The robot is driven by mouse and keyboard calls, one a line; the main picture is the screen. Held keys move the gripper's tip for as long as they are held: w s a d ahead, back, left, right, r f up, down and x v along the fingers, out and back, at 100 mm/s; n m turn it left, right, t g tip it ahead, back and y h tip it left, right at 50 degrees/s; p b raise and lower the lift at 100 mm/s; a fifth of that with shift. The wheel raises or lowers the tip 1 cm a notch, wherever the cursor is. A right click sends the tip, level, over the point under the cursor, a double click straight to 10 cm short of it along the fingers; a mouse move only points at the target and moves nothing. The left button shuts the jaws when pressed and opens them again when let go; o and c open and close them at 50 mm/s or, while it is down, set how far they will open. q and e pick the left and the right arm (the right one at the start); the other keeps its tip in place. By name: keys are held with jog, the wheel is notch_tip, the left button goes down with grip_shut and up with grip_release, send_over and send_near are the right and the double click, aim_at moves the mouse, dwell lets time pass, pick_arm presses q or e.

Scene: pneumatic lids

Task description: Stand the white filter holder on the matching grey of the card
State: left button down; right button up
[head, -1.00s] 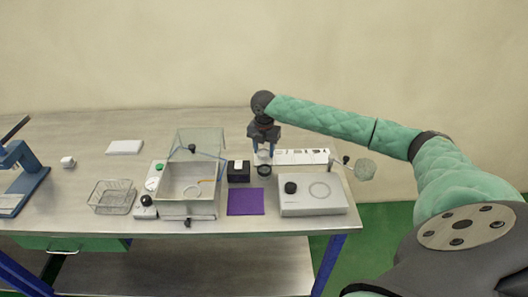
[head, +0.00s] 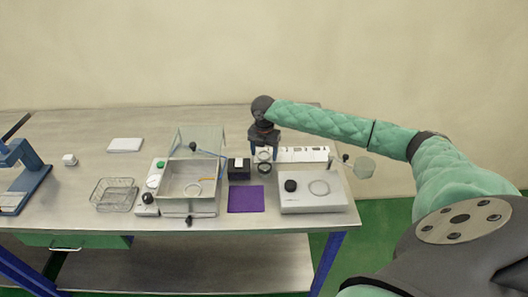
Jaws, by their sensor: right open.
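A white strip with small dark marks (head: 304,154), which may be the card, lies right of the gripper. Its greys are too small to tell apart, and its left end is partly behind a finger. My left gripper is not in view.
A black box (head: 239,170) stands left of the gripper, with a purple mat (head: 246,199) in front. A grey box with a black knob (head: 313,206) stands at right. An open-lidded box (head: 188,206) and a wire basket (head: 114,207) are further left.

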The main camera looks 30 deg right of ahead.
aim_at(264, 156)
jog(key=shift+r, duration=0.2)
jog(key=shift+r+b, duration=0.35)
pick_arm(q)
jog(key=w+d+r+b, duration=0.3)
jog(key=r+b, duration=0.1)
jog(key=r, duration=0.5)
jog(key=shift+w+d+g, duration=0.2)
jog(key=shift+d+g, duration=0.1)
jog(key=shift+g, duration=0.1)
pick_arm(e)
notch_tip(264, 156, up, 11)
